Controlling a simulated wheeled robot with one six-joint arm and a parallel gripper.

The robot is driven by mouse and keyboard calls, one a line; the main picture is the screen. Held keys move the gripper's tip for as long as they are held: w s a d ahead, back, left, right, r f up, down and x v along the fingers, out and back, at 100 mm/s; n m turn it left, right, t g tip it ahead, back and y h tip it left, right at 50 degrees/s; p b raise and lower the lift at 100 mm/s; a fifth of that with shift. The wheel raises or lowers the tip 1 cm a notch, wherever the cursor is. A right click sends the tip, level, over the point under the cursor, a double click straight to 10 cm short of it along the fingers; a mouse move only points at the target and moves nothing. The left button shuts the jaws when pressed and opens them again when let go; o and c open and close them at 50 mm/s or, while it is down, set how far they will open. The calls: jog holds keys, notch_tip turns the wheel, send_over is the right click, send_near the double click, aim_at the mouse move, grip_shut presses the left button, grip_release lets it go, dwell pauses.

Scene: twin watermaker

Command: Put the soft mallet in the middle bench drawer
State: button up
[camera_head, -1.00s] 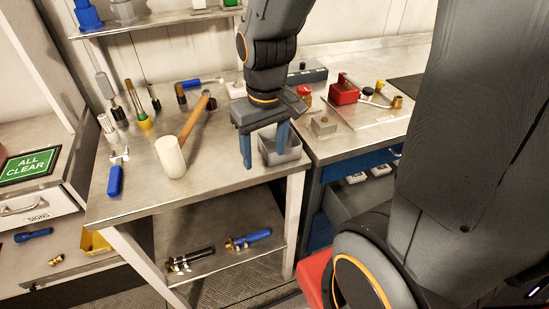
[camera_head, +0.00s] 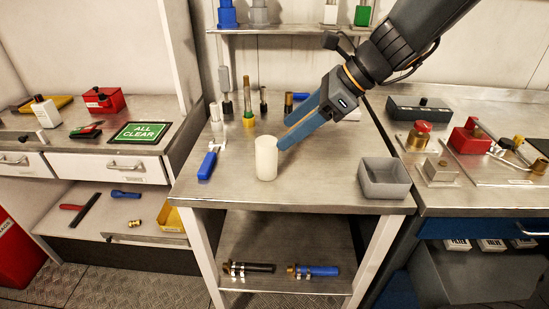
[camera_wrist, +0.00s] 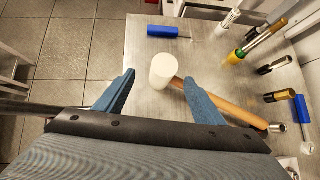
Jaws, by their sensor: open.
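The soft mallet (camera_head: 266,158) has a white cylindrical head standing near the front of the steel bench (camera_head: 330,190). Its wooden handle is hidden by my gripper in the head view, but shows in the wrist view (camera_wrist: 222,101) running to the lower right. My gripper (camera_head: 283,134) is open, reaching in from the upper right beside the head. In the wrist view the white head (camera_wrist: 163,70) lies between my blue fingertips, slightly beyond them. White drawers (camera_head: 118,168) on the left bench and a blue drawer (camera_head: 520,230) on the right bench are shut; which is the middle drawer is unclear.
A blue-handled tool (camera_head: 207,166) lies left of the mallet. Several brushes and tools (camera_head: 247,105) stand behind it. A grey open bin (camera_head: 385,178) stands at the bench's right front. A lower shelf (camera_head: 285,250) holds two cylindrical parts.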

aim_at(268, 141)
jog(key=shift+m+y, duration=0.3)
jog(key=shift+m, duration=0.2)
jog(key=shift+w+x, duration=0.2)
jog(key=shift+x, duration=1.75)
jog(key=shift+w+x, duration=0.2)
jog(key=shift+x, duration=1.75)
jog(key=shift+a+r, duration=0.1)
jog(key=shift+r, duration=0.1)
grip_shut()
